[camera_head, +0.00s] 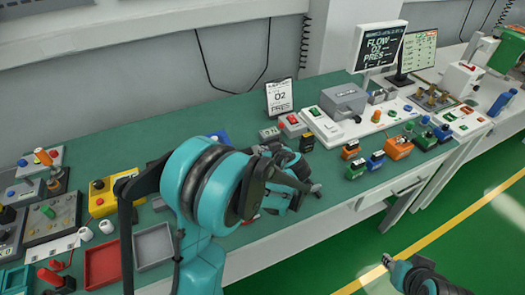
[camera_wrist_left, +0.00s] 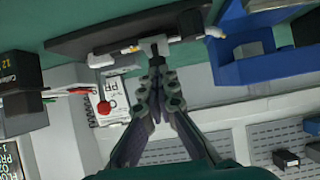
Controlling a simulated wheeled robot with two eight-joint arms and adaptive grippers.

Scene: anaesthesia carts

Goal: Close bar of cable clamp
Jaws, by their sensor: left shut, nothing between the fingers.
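My left gripper (camera_head: 312,187) reaches over the green bench in the head view. In the left wrist view its fingers (camera_wrist_left: 158,76) are together and empty. In the head view my arm hides this spot. My right gripper (camera_head: 389,262) is low at the right, away from the bench; its jaws are unclear.
A blue bin (camera_wrist_left: 255,68) stands right of the plate in the left wrist view. In the head view, red (camera_head: 101,264) and grey (camera_head: 153,246) trays lie at the front left. A yellow box (camera_head: 102,198) is behind them. Several small devices crowd the bench right of my gripper.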

